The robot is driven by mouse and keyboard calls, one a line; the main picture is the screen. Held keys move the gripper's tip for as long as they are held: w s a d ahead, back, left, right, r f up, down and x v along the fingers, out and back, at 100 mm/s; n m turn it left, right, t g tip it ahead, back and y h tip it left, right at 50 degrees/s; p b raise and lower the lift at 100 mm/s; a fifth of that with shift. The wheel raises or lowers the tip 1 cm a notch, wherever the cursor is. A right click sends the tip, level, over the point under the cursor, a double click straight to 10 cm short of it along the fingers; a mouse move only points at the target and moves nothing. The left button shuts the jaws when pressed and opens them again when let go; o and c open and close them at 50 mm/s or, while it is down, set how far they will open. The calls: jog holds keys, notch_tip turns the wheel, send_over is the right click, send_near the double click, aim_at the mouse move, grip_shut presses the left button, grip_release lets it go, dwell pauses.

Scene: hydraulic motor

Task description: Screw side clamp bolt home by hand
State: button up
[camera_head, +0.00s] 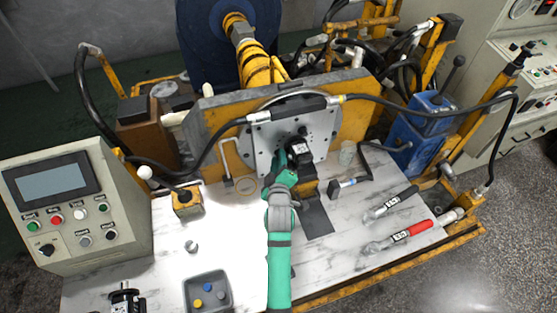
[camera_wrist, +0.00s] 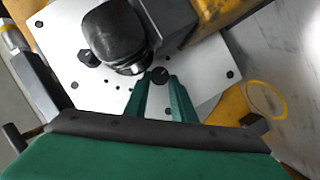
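The side clamp bolt (camera_wrist: 160,75) shows a round black head against the light metal plate (camera_wrist: 205,80) in the wrist view. My gripper (camera_wrist: 161,84) has two green fingers, one on each side of the bolt head, with a narrow gap between them. I cannot tell whether the fingertips touch the head. The black motor (camera_wrist: 125,35) is right beside the bolt, mounted on the plate. In the head view my gripper (camera_head: 279,160) reaches the plate (camera_head: 262,135) just left of the motor (camera_head: 299,148); the bolt is hidden there.
A torque wrench with a red handle (camera_head: 410,231) and another with a black handle (camera_head: 395,200) lie at the right. A grey tray (camera_head: 229,296) stands at the front. The white tabletop (camera_head: 225,235) is mostly clear left of my arm.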

grip_shut()
jog(key=shift+d+r+m+y, duration=0.1)
jog(key=shift+m+y, duration=0.2)
jog(key=shift+m, duration=0.3)
jog(key=shift+o, duration=0.9)
grip_release()
jog(key=v, duration=1)
jog(key=shift+s+r, duration=0.25)
jog(key=shift+s, duration=0.1)
